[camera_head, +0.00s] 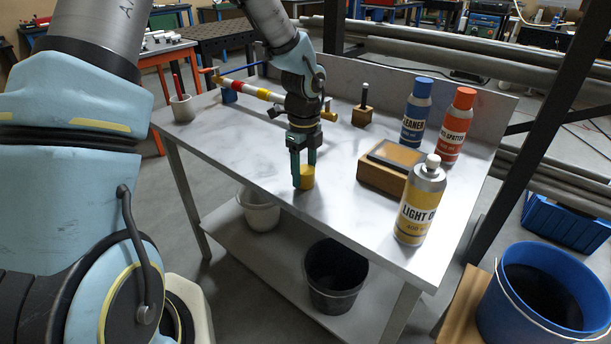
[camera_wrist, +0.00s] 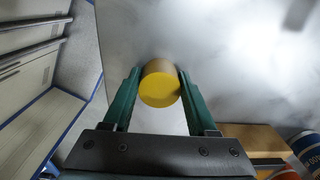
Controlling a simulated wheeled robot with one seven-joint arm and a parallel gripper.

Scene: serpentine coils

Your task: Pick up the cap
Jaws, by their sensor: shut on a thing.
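The yellow cap (camera_head: 307,177) is at the front part of the grey metal table (camera_head: 225,139). My gripper (camera_head: 303,180) points down at it, with its green fingers on either side. In the wrist view the cap (camera_wrist: 160,88) shows a round yellow face and a tan-brown side, and sits between the two fingertips of my gripper (camera_wrist: 159,86). The gripper is shut on the cap. I cannot tell whether the cap still touches the table top.
A wooden block with a dark top (camera_head: 391,163), a light oil can (camera_head: 420,203), a blue cleaner bottle (camera_head: 416,112) and a red spatter bottle (camera_head: 455,126) stand to the right. A striped rod (camera_head: 248,88) lies behind. A cup (camera_head: 182,107) stands at the left.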

